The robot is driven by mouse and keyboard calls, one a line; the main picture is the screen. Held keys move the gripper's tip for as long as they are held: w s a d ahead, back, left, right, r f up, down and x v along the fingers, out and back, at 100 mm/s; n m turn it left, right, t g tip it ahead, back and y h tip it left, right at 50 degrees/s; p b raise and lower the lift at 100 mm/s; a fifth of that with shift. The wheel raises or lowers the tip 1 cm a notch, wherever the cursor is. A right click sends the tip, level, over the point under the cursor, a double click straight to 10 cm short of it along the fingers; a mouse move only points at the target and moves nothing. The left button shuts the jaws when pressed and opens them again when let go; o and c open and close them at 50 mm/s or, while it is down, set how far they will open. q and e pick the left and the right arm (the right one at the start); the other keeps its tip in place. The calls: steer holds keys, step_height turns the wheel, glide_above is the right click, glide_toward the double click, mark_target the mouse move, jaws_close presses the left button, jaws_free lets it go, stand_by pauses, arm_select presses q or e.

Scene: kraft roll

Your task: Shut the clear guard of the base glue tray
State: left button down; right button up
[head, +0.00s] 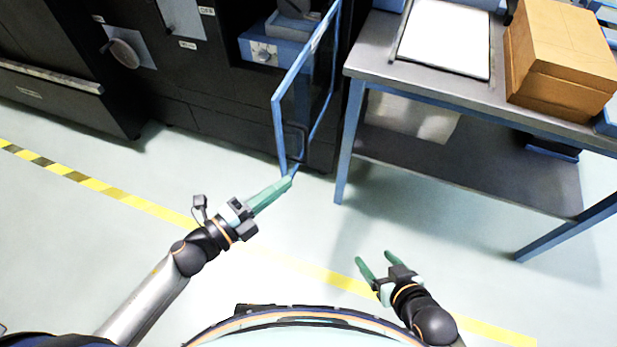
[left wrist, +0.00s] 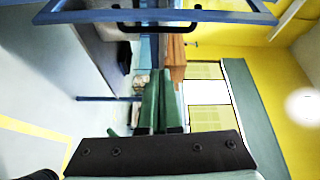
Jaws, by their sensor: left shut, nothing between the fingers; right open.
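The clear guard (head: 279,132) is a see-through panel in a blue frame, swung out from the dark machine and standing open. Its black handle (head: 301,143) is near the frame's free edge. My left gripper (head: 289,181) is shut and empty, its green fingertips at the lower free corner of the guard; I cannot tell whether they touch. In the left wrist view the guard's frame (left wrist: 215,16) and handle (left wrist: 155,28) cross the top, beyond the shut fingers (left wrist: 160,82). Behind the guard, a blue-fronted unit (head: 262,50) sits in the machine's opening. My right gripper (head: 373,260) is open and empty over the floor.
A steel table (head: 440,82) with blue legs stands just right of the guard. It carries a white sheet (head: 445,42) and a cardboard box (head: 560,60). The floor in front of the machine is clear, with a yellow line (head: 160,212) across it.

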mark_target(305, 157)
arm_select(q)
steer(key=shift+m+g+h, duration=0.3)
steer(key=shift+m+g, duration=0.1)
steer(key=shift+m, duration=0.4)
steer(key=shift+w+d+f, duration=0.1)
steer(key=shift+w+d, duration=0.7)
steer(key=shift+w, duration=0.55)
steer(key=shift+w+d+f, duration=0.1)
steer(key=shift+w+d, duration=0.65)
steer(key=shift+w, duration=0.6)
steer(key=shift+w+d, duration=0.8)
steer(key=shift+w, duration=0.55)
steer(key=shift+a, duration=0.15)
